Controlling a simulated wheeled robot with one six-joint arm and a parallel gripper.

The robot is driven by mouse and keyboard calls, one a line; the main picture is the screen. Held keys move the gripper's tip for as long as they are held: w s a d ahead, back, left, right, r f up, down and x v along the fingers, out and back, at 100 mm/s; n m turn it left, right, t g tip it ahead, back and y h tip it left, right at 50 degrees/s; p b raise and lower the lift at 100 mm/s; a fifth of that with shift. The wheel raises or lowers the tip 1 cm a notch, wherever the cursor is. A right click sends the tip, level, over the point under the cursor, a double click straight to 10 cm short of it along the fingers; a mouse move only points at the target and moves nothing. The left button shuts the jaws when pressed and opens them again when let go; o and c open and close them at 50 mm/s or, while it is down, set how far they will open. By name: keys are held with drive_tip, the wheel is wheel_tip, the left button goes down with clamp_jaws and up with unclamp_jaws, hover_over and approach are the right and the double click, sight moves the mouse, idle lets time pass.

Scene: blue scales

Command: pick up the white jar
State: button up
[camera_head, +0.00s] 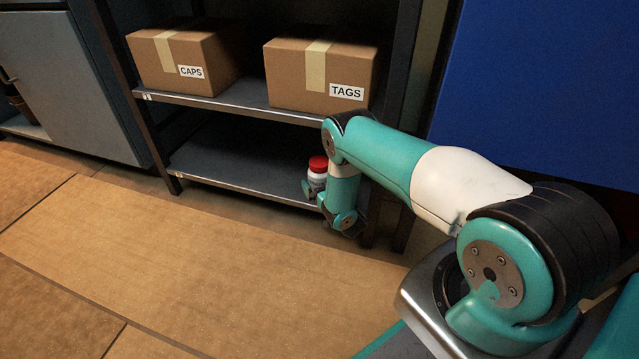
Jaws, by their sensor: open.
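The white jar (316,181) with a red lid stands upright at the right end of the lower shelf. My gripper (308,190) is at the end of my teal and white arm, right at the jar in the picture. The wrist hides the jar's right side, and the gripper shows only in small part. The gripper is open. I cannot tell whether the jar is between the fingers or whether they touch it.
The lower shelf (225,170) is bare left of the jar. On the shelf above stand a box marked CAPS (178,62) and a box marked TAGS (318,78). A grey cabinet (60,75) stands at left. The floor (170,265) in front is clear.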

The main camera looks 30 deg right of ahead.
drive_tip(key=c, duration=1)
drive_tip(key=shift+r, duration=0.15)
drive_tip(key=shift+c, duration=0.2)
